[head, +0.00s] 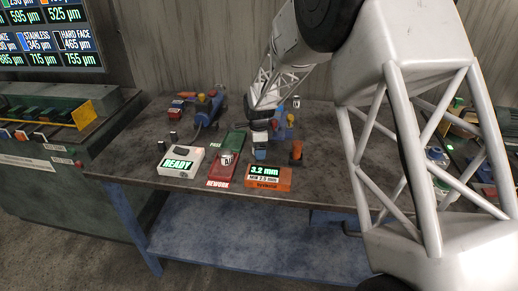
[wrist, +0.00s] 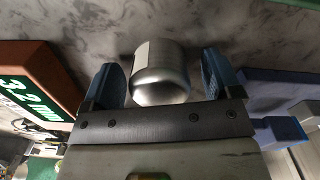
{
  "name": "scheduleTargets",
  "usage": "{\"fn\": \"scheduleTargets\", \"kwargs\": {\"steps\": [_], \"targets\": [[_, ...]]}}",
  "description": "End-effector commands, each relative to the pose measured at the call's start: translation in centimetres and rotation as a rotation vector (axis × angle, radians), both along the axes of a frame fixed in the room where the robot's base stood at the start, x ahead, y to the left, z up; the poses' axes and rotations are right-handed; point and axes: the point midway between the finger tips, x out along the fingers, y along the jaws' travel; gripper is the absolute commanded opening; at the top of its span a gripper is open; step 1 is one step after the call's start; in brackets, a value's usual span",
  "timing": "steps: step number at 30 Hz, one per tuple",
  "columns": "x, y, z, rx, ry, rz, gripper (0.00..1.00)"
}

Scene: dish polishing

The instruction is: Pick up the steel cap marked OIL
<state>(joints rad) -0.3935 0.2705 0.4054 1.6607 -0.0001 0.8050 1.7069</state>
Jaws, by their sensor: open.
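A bare steel cap (wrist: 162,80) lies between the two blue fingers of my gripper (wrist: 164,85) in the wrist view. My gripper is open, with a gap showing on each side of the cap. A pale label edge shows on the cap's left side, but no lettering can be read, so I cannot confirm the OIL mark. In the head view my gripper (head: 260,150) is low over the bench, behind the orange gauge, and the cap between its fingers cannot be made out. Another small light cap (head: 226,158) with dark marking stands on the red REWORK tray (head: 219,178).
The orange gauge (head: 268,178) reads 3.2 mm; it is also close on the left in the wrist view (wrist: 40,75). A white READY box (head: 180,161), a green PASS tray (head: 234,141) and a blue tool (head: 207,106) stand left. The bench's front left (head: 125,165) is clear.

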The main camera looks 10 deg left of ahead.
Motion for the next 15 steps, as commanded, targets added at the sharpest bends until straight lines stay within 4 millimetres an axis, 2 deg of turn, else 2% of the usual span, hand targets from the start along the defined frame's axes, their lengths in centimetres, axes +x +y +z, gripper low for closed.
{"fn": "scheduleTargets", "kwargs": {"steps": [7,15], "targets": [[0.00,0.00,0.01,0.000,0.000,0.000,0.84],[0.00,0.00,0.02,0.000,0.000,0.000,0.43]]}}
